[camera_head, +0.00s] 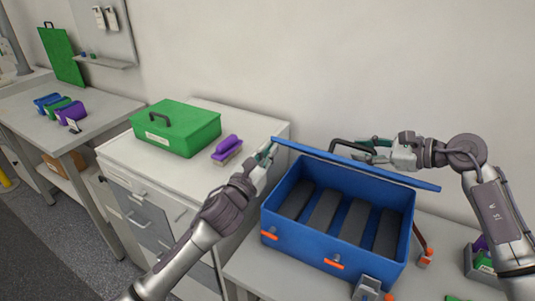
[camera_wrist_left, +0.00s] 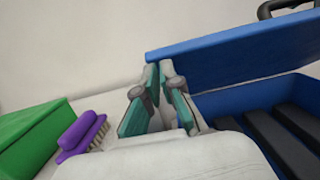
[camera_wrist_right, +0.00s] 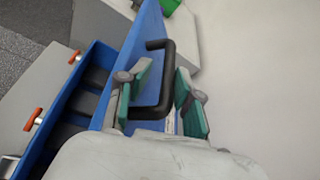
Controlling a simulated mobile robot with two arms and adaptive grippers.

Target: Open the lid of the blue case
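The blue case (camera_head: 335,245) stands on the right-hand worktop with its lid (camera_head: 345,163) raised, so dark bars inside show. The lid is seen almost edge-on in the head view; its broad face shows in the left wrist view (camera_wrist_left: 240,55). A black handle (camera_wrist_right: 170,75) is on the lid's outer side. My left gripper (camera_head: 268,150) is at the lid's left end, its fingers a narrow gap apart; contact with the lid is unclear. My right gripper (camera_head: 372,150) is behind the lid by the handle, fingers apart, with part of the handle between or behind them.
A green case (camera_head: 178,128) and a purple brush (camera_head: 227,148) sit on the white cabinet to the left. A small grey bin (camera_head: 483,264) stands right of the blue case. The wall is close behind the lid. The left bench holds several small coloured items.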

